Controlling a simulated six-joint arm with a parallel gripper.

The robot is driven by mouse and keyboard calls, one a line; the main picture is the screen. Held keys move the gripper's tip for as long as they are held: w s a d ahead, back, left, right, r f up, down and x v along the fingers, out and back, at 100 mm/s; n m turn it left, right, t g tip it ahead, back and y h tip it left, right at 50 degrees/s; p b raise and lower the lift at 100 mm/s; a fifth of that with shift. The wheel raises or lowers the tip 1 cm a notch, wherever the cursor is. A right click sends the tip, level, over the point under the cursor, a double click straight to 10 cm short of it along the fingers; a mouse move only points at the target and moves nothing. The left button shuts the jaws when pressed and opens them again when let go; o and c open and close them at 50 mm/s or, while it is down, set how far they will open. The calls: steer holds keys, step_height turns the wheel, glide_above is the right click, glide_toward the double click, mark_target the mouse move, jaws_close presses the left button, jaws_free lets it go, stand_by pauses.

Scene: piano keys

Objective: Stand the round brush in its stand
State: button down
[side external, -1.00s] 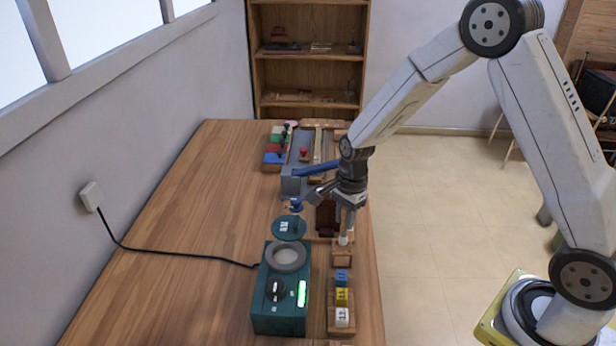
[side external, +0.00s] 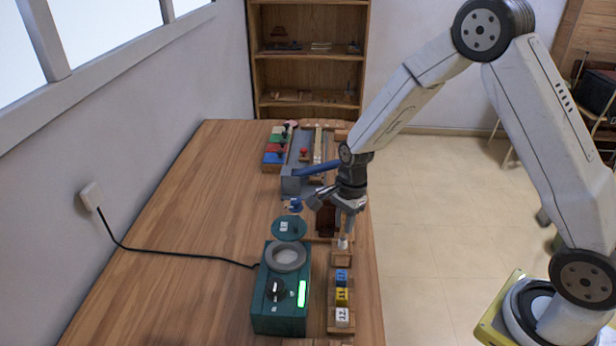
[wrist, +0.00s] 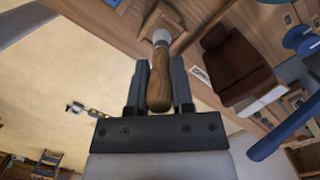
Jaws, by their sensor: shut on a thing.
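The round brush has a wooden handle (wrist: 160,85) and a pale ferrule (wrist: 161,38) in the wrist view. My gripper (wrist: 160,68) is shut on the handle. In the side view my gripper (side external: 347,218) points down and the brush's pale lower end (side external: 343,243) shows below it. A small wooden stand (side external: 342,258) is directly beneath, at the table's right edge. The pale end is at or just above the stand's top; I cannot tell whether it is inside.
A teal machine (side external: 281,300) with a round grey ring stands left of the stand. Blue, yellow and white blocks (side external: 342,297) sit in a wooden rack in front. A dark brown object (side external: 326,218) and a blue bar (side external: 318,168) lie behind.

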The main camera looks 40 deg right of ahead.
mark_target(343, 235)
steer(key=shift+f, duration=2.15)
stand_by(3.4)
jaws_free()
stand_by(0.5)
steer(key=shift+r, duration=0.1)
stand_by(0.4)
steer(key=shift+r, duration=3.4)
